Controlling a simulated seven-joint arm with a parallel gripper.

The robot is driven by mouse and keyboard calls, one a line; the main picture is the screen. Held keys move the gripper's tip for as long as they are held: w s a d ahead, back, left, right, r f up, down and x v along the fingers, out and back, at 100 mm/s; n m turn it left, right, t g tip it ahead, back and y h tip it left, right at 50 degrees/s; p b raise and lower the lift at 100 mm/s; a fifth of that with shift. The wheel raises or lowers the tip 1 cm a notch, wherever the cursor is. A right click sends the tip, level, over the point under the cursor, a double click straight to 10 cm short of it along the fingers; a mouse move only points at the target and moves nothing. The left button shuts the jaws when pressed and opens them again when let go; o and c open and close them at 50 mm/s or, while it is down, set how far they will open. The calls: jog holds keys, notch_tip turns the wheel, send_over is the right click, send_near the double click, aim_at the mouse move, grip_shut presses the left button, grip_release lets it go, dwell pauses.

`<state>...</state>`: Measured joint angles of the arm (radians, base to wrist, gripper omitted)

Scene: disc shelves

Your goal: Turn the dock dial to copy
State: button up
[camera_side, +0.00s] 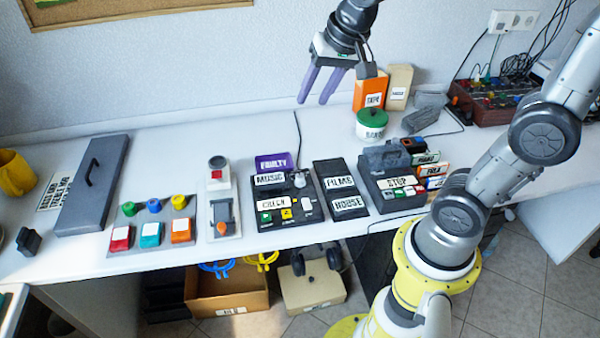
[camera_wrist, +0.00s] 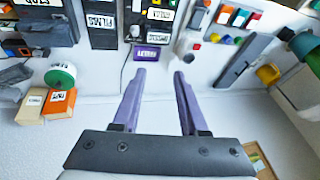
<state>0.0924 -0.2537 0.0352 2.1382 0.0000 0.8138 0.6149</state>
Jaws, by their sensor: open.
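My gripper (camera_side: 314,98) hangs open and empty above the back of the table, with its purple fingers pointing down. In the wrist view its fingertips (camera_wrist: 160,74) are apart with nothing between them. A black unit (camera_side: 287,222) labelled MUSIC stands mid-table with several coloured buttons at its front. A pale round knob (camera_side: 299,180) sits at its back right and also shows in the wrist view (camera_wrist: 135,32). This may be the dock dial; I cannot read its setting. My gripper is apart from it, above and behind.
A purple FAULTY tray (camera_side: 272,162) stands behind the unit. The FILMS/HOUSE box (camera_side: 340,190) and a STOP unit (camera_side: 392,180) stand to the right. An orange box (camera_side: 370,91) and green-lidded tub (camera_side: 370,124) stand near my gripper. The back left tabletop is clear.

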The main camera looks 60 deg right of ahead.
jog(key=w+d+f+m+g, duration=0.2)
jog(key=w+d+f+m, duration=0.15)
jog(key=w+f, duration=0.35)
jog(key=g, duration=0.3)
send_near(300, 176)
jog(key=f, duration=0.8)
jog(key=shift+s+d+f, duration=0.1)
jog(key=shift+d+f, duration=0.1)
jog(key=shift+f, duration=0.2)
jog(key=shift+c, duration=0.3)
grip_shut()
